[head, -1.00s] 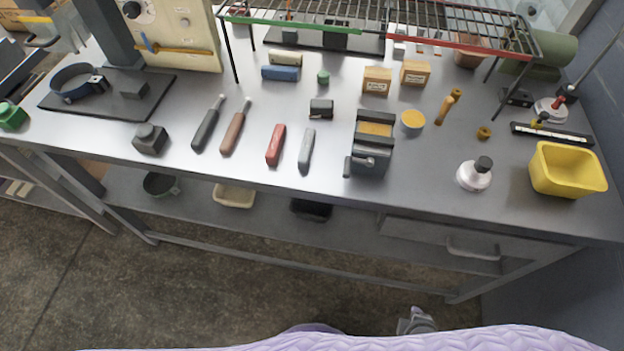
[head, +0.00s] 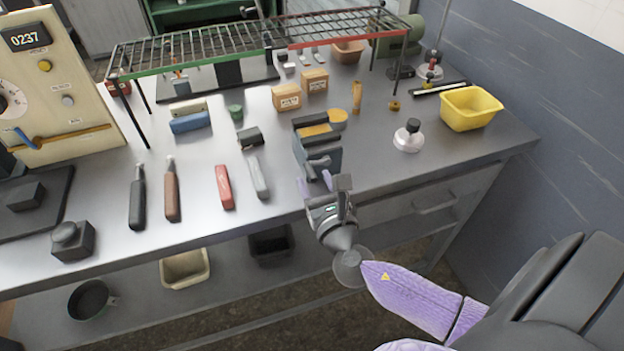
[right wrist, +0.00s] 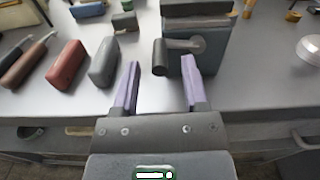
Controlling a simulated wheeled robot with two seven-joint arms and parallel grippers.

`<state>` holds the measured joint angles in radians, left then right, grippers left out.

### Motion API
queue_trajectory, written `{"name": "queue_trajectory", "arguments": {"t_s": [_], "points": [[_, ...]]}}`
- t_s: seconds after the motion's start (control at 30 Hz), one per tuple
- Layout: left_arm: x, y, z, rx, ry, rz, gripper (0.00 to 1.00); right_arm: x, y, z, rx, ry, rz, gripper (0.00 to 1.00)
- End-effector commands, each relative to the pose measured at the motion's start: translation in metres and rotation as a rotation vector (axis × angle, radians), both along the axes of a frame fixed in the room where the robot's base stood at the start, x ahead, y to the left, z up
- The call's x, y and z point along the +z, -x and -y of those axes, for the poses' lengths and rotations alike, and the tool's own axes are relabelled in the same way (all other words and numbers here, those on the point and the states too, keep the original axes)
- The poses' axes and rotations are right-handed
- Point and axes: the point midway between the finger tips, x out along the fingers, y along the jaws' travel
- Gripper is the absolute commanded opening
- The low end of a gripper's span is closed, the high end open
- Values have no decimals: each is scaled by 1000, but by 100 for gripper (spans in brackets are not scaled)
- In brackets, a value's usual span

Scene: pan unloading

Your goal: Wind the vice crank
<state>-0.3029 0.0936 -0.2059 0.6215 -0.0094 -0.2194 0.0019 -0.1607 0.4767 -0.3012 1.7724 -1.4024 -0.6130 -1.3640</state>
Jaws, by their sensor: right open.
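The dark grey vice (head: 315,145) stands near the front edge of the bench, with an orange-tan top surface. Its crank (head: 318,164) is on the front face, facing me. In the right wrist view the crank arm (right wrist: 183,44) runs left from its hub to a dark handle knob (right wrist: 160,57). My right gripper (head: 317,184) is just in front of the vice. My left gripper is not in view.
A red tool (head: 224,186) and a grey one (head: 259,177) lie left of the vice. A wire rack (head: 250,42) spans the back. The bench front between vice and flask is clear.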

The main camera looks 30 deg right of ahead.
Motion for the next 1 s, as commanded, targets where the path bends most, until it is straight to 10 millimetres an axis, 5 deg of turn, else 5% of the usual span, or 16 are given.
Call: {"name": "queue_trajectory", "arguments": {"t_s": [0.37, 0.67, 1.0], "points": [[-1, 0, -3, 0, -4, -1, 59, 0, -12, 3, 0, -2, -1, 57], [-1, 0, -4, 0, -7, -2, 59, 0, -12, 3, -1, -3, -1, 0], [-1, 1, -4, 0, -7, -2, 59, 0, -12, 3, -1, -13, 1, 0]]}}
